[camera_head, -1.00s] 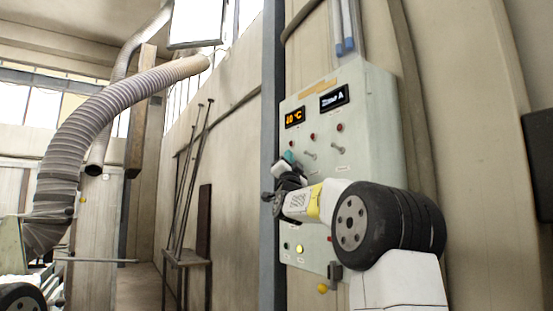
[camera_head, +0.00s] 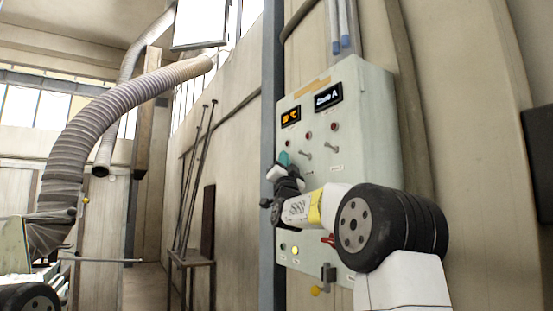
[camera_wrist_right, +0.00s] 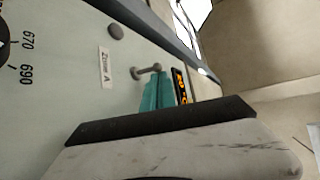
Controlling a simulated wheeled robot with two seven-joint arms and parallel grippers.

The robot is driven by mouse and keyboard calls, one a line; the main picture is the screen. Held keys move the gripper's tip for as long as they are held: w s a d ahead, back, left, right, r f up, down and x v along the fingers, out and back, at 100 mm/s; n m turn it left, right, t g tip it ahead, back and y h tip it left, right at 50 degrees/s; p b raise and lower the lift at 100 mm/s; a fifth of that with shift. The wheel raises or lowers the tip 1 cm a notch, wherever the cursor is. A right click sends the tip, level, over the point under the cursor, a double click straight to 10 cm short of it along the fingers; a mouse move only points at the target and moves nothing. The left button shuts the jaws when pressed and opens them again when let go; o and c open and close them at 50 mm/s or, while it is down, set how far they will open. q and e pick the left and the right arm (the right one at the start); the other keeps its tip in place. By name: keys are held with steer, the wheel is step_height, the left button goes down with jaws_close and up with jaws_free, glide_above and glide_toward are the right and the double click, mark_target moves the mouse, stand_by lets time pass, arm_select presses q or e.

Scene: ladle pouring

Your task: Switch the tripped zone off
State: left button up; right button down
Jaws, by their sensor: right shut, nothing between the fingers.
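The pale green control panel (camera_head: 365,120) is on the wall in the head view. It carries an orange temperature display (camera_head: 290,116), a white display reading "Zone A" (camera_head: 328,97), red lamps (camera_head: 308,135) and small toggle switches (camera_head: 304,151). My right gripper (camera_head: 284,159) is shut and empty at the panel's left side, its teal fingertips close to the upper row. In the wrist view the teal fingertips (camera_wrist_right: 158,93) are beside a grey toggle switch (camera_wrist_right: 146,71) above the "Zone A" label (camera_wrist_right: 105,63). I cannot tell whether they touch. My left gripper is out of view.
A small stand with rods (camera_head: 190,258) and a ribbed duct (camera_head: 90,125) are to the left.

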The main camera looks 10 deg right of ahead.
steer(key=shift+w+f, duration=0.15)
steer(key=shift+f, duration=0.55)
steer(key=v, duration=0.7)
steer(key=shift+s+f, duration=0.3)
steer(key=shift+s, duration=0.05)
steer(key=shift+a, duration=0.1)
stand_by(0.4)
steer(key=s+a+f+n+g+y, duration=0.25)
steer(key=s+f+n+g, duration=0.2)
steer(key=f, duration=0.45)
steer(key=s+a+f+n+g+y, duration=0.1)
steer(key=s+f+n+g+y, duration=0.25)
steer(key=s+f+g, duration=0.4)
steer(key=s+f+n+g, duration=0.2)
steer(key=s+f+g, duration=0.6)
steer(key=s+f, duration=1.5)
steer(key=shift+s+a+g, duration=0.2)
steer(key=shift+s+g, duration=0.1)
steer(key=shift+s, duration=0.05)
